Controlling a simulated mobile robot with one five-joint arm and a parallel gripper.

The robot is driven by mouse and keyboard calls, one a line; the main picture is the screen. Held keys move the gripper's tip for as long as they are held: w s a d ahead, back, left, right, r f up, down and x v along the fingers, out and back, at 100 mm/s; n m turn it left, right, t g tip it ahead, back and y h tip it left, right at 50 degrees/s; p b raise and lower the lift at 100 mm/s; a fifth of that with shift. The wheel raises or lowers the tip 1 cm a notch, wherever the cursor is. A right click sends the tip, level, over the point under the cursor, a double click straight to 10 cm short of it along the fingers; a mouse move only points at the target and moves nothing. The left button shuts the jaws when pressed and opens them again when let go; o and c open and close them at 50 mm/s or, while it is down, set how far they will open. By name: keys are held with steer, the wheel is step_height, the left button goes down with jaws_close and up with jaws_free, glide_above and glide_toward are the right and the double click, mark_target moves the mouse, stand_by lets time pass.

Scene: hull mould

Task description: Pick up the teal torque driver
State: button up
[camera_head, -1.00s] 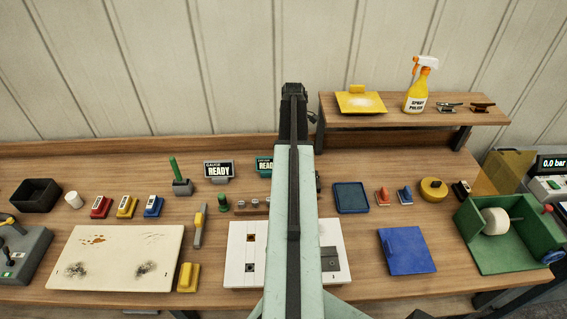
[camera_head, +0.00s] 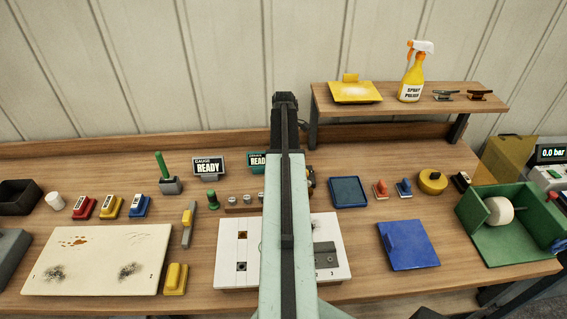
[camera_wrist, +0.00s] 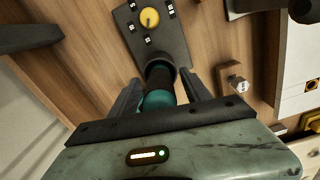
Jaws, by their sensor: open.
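In the wrist view the teal torque driver (camera_wrist: 157,101) stands between the two fingers of my gripper (camera_wrist: 162,86), its teal body partly hidden by the gripper's front edge. Its upper end is dark and round. The fingers are apart, one on each side of the driver, and a gap seems to show beside it. I cannot tell whether either finger touches it. In the head view my arm covers the middle of the bench, and the driver cannot be made out there.
A grey plate with a yellow knob (camera_wrist: 149,18) lies just beyond the driver. In the head view a teal-framed READY display (camera_head: 257,160) and a blue tray (camera_head: 348,191) flank my arm. A shelf (camera_head: 410,98) stands at back right.

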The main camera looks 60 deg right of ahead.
steer(key=shift+r, duration=0.1)
jaws_close()
step_height(320, 180, up, 10)
steer(key=p, duration=1)
steer(key=shift+r, duration=0.15)
